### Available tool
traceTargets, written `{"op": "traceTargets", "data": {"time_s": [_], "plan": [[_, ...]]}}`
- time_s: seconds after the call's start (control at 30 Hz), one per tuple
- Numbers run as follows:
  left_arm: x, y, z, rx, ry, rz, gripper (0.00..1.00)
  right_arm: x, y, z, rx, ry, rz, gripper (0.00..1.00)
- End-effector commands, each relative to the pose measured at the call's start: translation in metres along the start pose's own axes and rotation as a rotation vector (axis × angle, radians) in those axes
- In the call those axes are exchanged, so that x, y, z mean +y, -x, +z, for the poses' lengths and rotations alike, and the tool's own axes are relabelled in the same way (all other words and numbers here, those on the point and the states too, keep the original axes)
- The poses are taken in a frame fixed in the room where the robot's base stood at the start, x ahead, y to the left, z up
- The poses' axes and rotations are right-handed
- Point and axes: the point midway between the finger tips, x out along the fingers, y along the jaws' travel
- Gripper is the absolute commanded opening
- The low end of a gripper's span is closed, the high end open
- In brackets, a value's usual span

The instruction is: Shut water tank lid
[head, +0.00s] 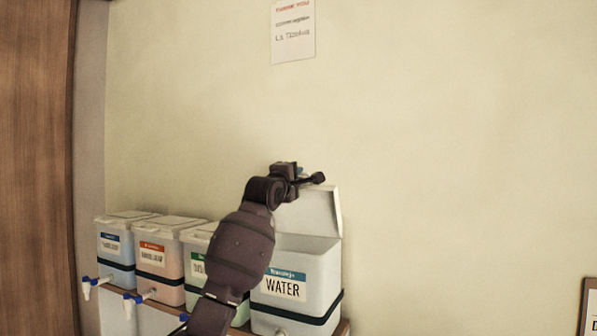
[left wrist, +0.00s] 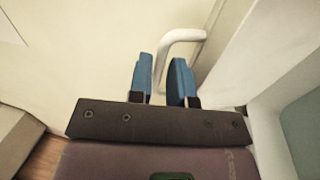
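The water tank (head: 297,270) is a white tub with a blue "WATER" label and a dark band, at the right end of the row in the head view. Its white lid (head: 318,212) stands open, tilted up at the back near the wall. My left gripper (head: 299,171) is at the lid's upper edge, mostly hidden by its own wrist. In the left wrist view, its two blue fingertips (left wrist: 162,78) are apart. A bent white handle (left wrist: 183,36) shows between and beyond them; I cannot tell whether they touch it. My right gripper is not in view.
Several similar tubs with closed lids, including a red-labelled one (head: 160,260), stand left of the water tank on a wooden shelf. Blue-and-white taps (head: 130,302) stick out in front. The wall is close behind; a paper notice (head: 293,32) hangs above.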

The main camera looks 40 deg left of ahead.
Motion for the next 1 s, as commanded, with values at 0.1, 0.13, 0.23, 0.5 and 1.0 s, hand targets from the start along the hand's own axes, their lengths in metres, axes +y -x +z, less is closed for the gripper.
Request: {"op": "traceTargets", "data": {"time_s": [0.1,0.13,0.23,0.5,1.0], "plan": [[0.001,-0.011,0.0,0.0,0.0,-0.002,0.19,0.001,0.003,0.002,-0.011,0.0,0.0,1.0],[0.0,-0.013,0.0,0.0,0.0,-0.001,0.19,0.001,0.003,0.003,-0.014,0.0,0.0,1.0],[0.0,-0.016,0.0,0.0,0.0,0.0,0.19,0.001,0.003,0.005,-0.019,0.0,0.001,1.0],[-0.001,-0.018,0.0,0.0,0.0,0.0,0.19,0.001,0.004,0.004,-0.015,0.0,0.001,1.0],[-0.001,-0.017,0.0,0.0,0.0,0.002,0.0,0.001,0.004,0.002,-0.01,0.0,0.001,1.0]]}}
